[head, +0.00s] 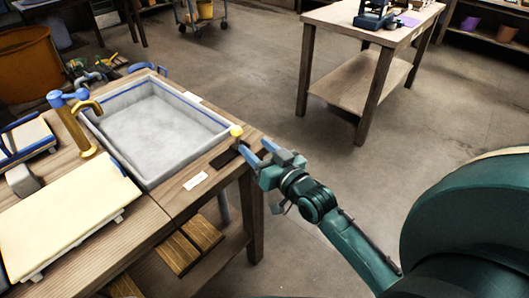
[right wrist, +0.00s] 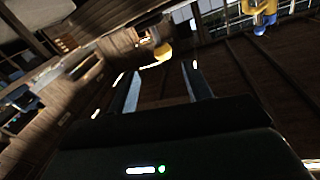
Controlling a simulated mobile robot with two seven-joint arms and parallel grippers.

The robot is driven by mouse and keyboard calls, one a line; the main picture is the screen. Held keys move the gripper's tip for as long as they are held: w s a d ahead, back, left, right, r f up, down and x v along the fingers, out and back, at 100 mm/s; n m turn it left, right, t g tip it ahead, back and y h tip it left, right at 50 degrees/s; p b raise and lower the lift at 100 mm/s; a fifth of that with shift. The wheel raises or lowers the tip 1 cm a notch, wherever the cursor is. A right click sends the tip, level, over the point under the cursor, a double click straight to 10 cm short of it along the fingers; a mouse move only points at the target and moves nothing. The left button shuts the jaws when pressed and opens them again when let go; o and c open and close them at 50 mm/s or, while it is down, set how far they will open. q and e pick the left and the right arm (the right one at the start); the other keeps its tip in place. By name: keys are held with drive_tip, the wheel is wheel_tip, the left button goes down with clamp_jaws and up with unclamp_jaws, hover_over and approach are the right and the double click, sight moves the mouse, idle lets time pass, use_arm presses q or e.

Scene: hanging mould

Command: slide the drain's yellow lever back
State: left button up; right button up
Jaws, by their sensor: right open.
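The drain's yellow lever shows as a small round yellow knob (head: 236,131) at the right corner of the grey basin (head: 160,130). In the right wrist view a yellow knob (right wrist: 163,51) shows beyond the fingertips, roughly between them; the picture is dark and blurred. My right gripper (head: 255,150) is open and empty, just right of the knob near the table's end. Its two fingers point toward the knob, with a small gap seeming to remain. It also shows in the right wrist view (right wrist: 162,72). My left gripper is not in view.
A yellow tap (head: 73,130) with a blue handle stands at the basin's left. A cream board (head: 65,220) lies on the wooden table in front. A dark strip (head: 223,158) and a white label (head: 196,181) lie near the gripper. Open floor is to the right.

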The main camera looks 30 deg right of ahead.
drive_tip(key=shift+s+d, duration=0.2)
drive_tip(key=shift+s, duration=0.95)
